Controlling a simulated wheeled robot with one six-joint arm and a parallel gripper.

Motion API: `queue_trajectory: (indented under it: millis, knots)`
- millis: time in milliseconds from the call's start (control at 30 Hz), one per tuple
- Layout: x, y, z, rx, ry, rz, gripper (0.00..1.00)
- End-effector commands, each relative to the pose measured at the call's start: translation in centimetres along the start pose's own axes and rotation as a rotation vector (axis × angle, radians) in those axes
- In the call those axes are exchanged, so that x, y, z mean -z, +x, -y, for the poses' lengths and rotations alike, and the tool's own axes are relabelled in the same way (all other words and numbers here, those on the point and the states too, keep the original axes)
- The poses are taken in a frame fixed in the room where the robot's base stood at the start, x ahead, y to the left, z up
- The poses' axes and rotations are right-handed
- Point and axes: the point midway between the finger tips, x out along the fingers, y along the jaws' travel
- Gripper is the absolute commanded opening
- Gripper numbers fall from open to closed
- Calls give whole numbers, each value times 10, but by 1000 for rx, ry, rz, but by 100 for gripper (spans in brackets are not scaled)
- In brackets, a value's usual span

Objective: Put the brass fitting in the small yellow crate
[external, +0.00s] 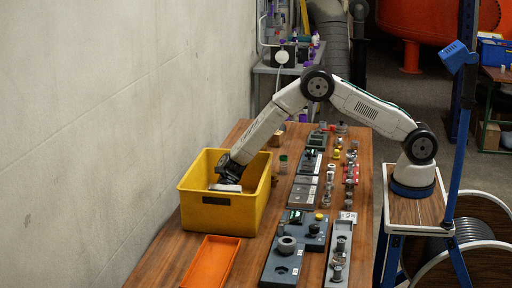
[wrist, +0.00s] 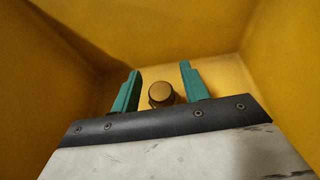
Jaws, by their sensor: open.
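The small yellow crate (external: 222,212) stands on the wooden table by the wall. My gripper (external: 226,180) reaches down into it, and its lower end is partly hidden by the crate's front wall. In the wrist view the yellow walls of the crate (wrist: 285,50) surround the view. The brass fitting (wrist: 161,94) shows there as a round brown-gold cap with a hexagonal edge, between and slightly beyond the two green fingers of my gripper (wrist: 158,85). The fingers are apart, with gaps visible on both sides of the fitting. The fitting is hidden in the external view.
An orange tray (external: 211,262) lies in front of the crate. Grey fixture plates (external: 284,263) and several metal fittings (external: 340,255) fill the table's right side. The wall stands close on the crate's left. A narrow strip of bare table lies right of the crate.

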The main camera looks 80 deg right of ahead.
Motion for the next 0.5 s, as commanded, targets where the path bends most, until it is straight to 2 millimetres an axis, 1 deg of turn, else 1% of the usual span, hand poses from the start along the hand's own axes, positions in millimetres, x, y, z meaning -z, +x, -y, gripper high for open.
queue_trajectory:
  millis: [133,200,300,400,500]
  knots:
    - [1,-28,1,4,1,1,45]
    - [-15,-32,1,2,-4,1,45]
    - [-33,-39,1,2,-3,1,45]
    - [-48,-45,0,2,-1,0,45]
    - [-58,-49,0,1,-1,0,45]
